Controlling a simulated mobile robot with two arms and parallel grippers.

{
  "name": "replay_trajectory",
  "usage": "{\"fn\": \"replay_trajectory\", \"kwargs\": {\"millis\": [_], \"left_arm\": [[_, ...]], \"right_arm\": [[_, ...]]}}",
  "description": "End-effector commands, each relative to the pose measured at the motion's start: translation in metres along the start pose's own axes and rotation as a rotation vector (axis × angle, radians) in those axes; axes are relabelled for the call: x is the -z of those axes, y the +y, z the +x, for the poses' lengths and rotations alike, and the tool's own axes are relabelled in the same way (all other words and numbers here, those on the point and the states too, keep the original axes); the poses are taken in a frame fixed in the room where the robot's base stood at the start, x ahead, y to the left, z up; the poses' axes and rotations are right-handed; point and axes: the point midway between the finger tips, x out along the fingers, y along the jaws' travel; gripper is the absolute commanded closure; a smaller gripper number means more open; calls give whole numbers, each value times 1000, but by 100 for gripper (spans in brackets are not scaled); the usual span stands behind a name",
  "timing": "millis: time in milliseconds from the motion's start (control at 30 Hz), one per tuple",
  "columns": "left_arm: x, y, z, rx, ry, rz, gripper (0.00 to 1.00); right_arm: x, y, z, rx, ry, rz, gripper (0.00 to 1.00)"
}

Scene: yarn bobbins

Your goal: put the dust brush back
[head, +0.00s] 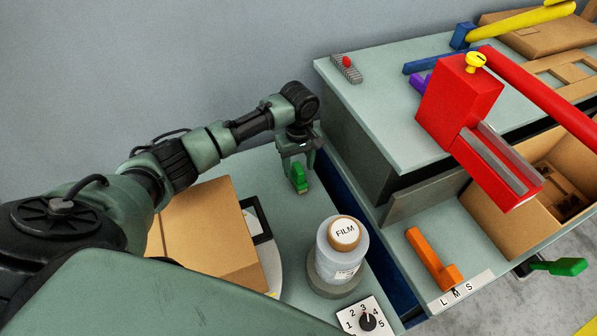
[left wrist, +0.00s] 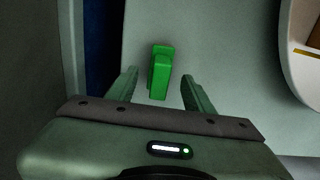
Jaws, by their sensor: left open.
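A small green object with a block and a raised handle, which I take to be the dust brush (head: 299,180), sits on the grey-green table near its back edge. My left gripper (head: 297,165) hangs above it, pointing down. In the left wrist view the brush (left wrist: 160,70) lies between the two open fingers (left wrist: 162,88), with a gap on each side. Its bristles cannot be made out. My right gripper is not in view.
A cardboard box (head: 206,232) stands left of the brush. A container marked FILM (head: 343,245) and a numbered dial (head: 367,321) are nearer. Right is a raised bench (head: 385,120) with a red machine (head: 458,100), and an orange tool (head: 427,255) below. A dark blue gap separates the tables.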

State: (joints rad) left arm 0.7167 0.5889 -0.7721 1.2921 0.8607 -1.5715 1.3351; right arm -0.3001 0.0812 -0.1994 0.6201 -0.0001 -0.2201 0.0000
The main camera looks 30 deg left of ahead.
Motion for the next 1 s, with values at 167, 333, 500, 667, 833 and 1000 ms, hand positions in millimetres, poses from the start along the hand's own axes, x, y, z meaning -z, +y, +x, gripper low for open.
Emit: {"fn": "replay_trajectory", "kwargs": {"millis": [167, 333, 500, 667, 833, 1000], "left_arm": [[1, 1, -42, -3, 2, 0, 48], [0, 1, -68, -2, 1, 0, 48], [0, 0, -79, 0, 0, 0, 48], [0, 0, -80, 1, 0, 0, 48], [0, 0, -80, 0, 0, 0, 48], [0, 0, -80, 0, 0, 0, 48]], "right_arm": [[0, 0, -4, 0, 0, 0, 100], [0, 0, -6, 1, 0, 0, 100], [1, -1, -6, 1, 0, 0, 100], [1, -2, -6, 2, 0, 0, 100], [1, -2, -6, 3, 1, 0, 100], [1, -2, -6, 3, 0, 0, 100]]}}
